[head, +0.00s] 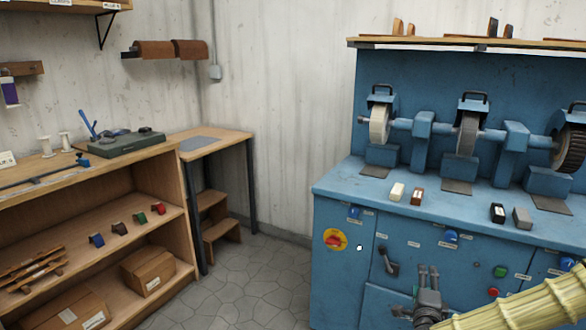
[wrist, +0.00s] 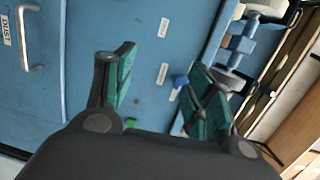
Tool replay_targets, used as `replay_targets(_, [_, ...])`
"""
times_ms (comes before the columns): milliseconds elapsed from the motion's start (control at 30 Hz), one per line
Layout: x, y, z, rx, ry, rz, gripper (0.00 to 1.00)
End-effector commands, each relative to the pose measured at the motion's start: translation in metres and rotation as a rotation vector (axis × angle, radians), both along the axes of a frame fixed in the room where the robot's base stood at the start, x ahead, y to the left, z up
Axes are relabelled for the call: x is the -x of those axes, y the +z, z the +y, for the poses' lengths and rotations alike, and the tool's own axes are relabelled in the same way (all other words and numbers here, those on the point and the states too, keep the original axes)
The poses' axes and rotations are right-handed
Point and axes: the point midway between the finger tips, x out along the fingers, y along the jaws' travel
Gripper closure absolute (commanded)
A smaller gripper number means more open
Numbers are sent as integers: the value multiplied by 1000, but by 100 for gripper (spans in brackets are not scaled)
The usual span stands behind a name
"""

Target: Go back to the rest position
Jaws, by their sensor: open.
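My gripper (head: 428,272) is at the lower right of the head view, in front of the blue grinding machine's (head: 335,275) front panel, with its fingers pointing up. In the wrist view my gripper (wrist: 160,75) shows two fingers with green pads, spread apart with nothing between them. The blue cabinet front (wrist: 110,30) fills the space behind the fingers, and I cannot tell how far away it is. My arm, with a ribbed yellowish cover, comes in from the lower right corner of the head view.
The machine's worktop (head: 335,188) holds several small blocks below grinding wheels (head: 380,122). A red knob on a yellow plate (head: 335,239) is on its front. A wooden workbench (head: 70,178) with shelves stands at left. Stone floor (head: 245,275) is clear between them.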

Motion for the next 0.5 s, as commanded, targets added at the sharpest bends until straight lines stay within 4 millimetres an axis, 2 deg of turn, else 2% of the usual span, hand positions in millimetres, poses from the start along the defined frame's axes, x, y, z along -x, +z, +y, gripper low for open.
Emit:
replay_targets(33, [4,-19,20,34,56,60,45])
replay_targets(200, [26,-77,76,144,233,253,45])
replay_targets(367, [60,-131,120,251,400,427,45])
replay_targets(500, [97,-174,150,347,547,573,45])
